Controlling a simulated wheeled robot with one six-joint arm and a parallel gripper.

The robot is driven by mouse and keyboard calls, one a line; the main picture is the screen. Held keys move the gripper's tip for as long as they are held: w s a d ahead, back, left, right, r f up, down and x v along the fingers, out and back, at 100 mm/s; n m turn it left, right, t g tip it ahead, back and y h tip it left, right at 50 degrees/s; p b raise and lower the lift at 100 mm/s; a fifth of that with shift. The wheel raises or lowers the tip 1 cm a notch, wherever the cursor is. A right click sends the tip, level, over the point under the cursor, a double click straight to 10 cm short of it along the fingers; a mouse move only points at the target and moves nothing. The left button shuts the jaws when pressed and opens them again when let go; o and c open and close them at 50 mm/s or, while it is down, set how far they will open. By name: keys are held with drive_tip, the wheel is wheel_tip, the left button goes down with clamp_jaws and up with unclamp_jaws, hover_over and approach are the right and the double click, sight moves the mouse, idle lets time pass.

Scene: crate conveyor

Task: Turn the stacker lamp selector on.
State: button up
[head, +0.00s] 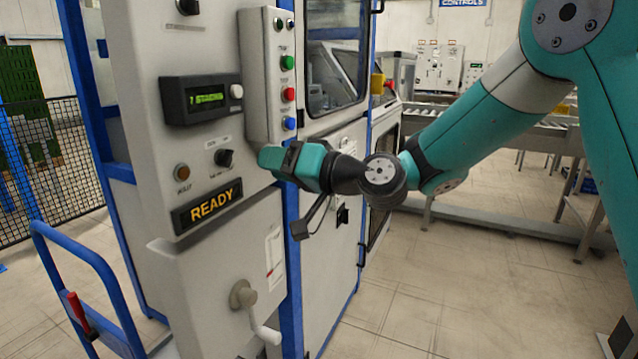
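A black rotary selector knob (224,158) sits on the grey cabinet front, above and right of an amber lamp. Small labels are above and below it, too small to read, so I cannot confirm it is the stacker lamp selector or tell its setting. My gripper (264,157) is just right of this knob, in front of the panel, pointing left toward it. A gap shows between them in the picture. The fingertips are small and seen from the side, so their opening is unclear.
The cabinet holds a green-text display (206,98), an amber lamp (182,171), a yellow READY sign (208,205) and a button box (268,75) with coloured buttons. A lever handle (243,295) juts out below. A blue cart rail (95,262) stands left. Open floor lies right.

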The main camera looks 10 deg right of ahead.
drive_tip(key=b+v, duration=0.2)
drive_tip(key=v, duration=0.6)
drive_tip(key=shift+s+d, duration=0.2)
drive_tip(key=shift+d, duration=0.05)
drive_tip(key=s+a+n+g+h+p, duration=0.1)
drive_tip(key=s+a+n+g+p, duration=0.3)
drive_tip(key=s, duration=0.3)
drive_tip(key=s+d+f+g+h+p, duration=0.1)
drive_tip(key=s+d+f+g+h, duration=0.1)
drive_tip(key=s, duration=0.7)
drive_tip(key=s+d+f+g+h+p, duration=0.2)
drive_tip(key=s+d+g+h, duration=0.3)
drive_tip(key=s+h, duration=0.2)
drive_tip(key=shift+s+n, duration=0.3)
drive_tip(key=shift+s, duration=0.9)
drive_tip(key=shift+d+f, duration=0.1)
drive_tip(key=shift+d, duration=0.1)
